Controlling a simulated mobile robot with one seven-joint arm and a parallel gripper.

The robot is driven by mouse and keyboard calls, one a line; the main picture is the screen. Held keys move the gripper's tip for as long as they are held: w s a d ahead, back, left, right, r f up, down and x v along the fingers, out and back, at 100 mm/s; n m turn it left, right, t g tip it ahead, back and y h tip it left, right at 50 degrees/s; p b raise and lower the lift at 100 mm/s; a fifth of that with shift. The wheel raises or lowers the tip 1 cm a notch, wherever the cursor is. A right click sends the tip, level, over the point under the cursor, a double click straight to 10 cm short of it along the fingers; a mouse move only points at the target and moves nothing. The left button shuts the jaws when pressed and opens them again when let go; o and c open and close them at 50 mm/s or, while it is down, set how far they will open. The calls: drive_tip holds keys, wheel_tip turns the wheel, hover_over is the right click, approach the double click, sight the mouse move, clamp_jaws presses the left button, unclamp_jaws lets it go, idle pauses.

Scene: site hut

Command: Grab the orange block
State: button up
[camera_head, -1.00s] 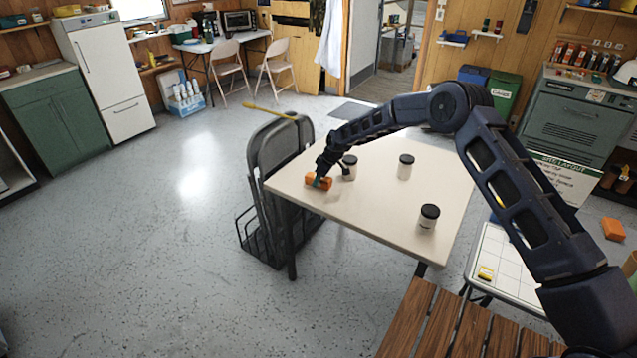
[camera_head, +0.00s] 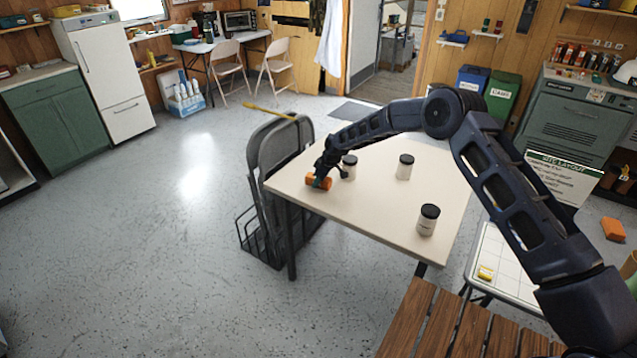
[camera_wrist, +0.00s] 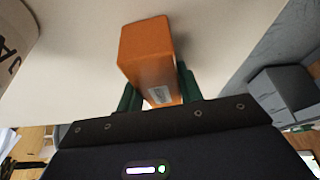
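The orange block (camera_head: 314,181) is at the left corner of the pale table (camera_head: 375,205). My gripper (camera_head: 323,180) reaches down to it from the right. In the wrist view the block (camera_wrist: 147,52) sits lengthwise between the two green fingers of my gripper (camera_wrist: 158,88), one close against each side. The fingers appear closed on it. A small pale label shows on the block near the fingers. I cannot tell whether the block is resting on the tabletop or slightly above it.
Three black-lidded jars stand on the table: one beside my gripper (camera_head: 349,168), one farther back (camera_head: 405,167), one near the right front (camera_head: 427,220). A dark folding chair (camera_head: 277,160) stands against the left edge. Another orange item (camera_head: 613,229) lies at far right.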

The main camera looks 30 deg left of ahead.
drive_tip(key=shift+c, duration=1)
drive_tip(key=shift+r, duration=0.1)
